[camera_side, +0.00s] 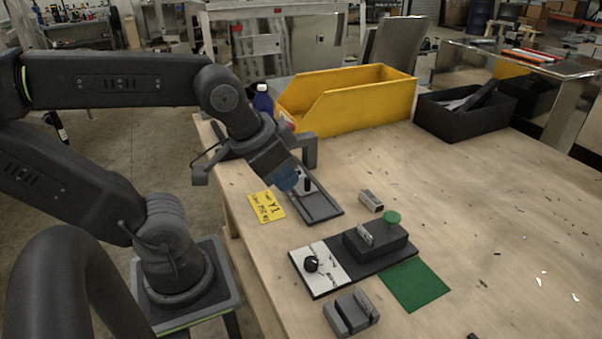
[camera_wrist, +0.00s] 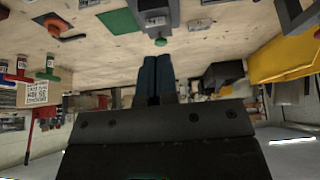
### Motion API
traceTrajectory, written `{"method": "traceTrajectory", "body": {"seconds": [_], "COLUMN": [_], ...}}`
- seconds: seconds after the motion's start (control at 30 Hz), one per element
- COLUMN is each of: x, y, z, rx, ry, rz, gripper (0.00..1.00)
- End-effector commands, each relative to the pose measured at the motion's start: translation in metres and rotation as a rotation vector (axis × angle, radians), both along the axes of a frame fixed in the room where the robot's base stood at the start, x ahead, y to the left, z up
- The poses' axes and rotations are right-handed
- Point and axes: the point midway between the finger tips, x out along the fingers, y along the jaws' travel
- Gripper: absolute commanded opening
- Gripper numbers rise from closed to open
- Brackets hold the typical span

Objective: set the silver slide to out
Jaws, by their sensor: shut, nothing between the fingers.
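A silver piece (camera_side: 365,233) sits on a dark block on a black plate with a white label panel (camera_side: 322,265). A green round knob (camera_side: 392,217) stands at this block's far right side. The silver piece (camera_wrist: 155,20) and green knob (camera_wrist: 160,42) also show at the top of the wrist view. I cannot tell the slide's setting. My gripper (camera_side: 287,180) is over the narrow tray-like track (camera_side: 322,208), left of and apart from the block. In the wrist view, its blue-grey fingers (camera_wrist: 155,60) are together and empty, pointing toward the green knob.
A small silver block (camera_side: 371,200) lies behind the plate, with a green square (camera_side: 415,285) at its right and a grey slotted block (camera_side: 350,312) in front. A yellow card (camera_side: 266,206), yellow bin (camera_side: 350,100) and black bin (camera_side: 460,118) are around. The table's right is mostly free.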

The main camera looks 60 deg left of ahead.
Motion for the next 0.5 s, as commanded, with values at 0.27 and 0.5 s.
{"method": "traceTrajectory", "body": {"seconds": [0.27,0.5], "x": [0.0000,0.0010], "y": [0.0000,0.0007], "z": [0.0000,0.0003], "rx": [0.000,0.000], "ry": [0.000,0.002], "rz": [0.000,0.004], "gripper": [0.00,0.08]}}
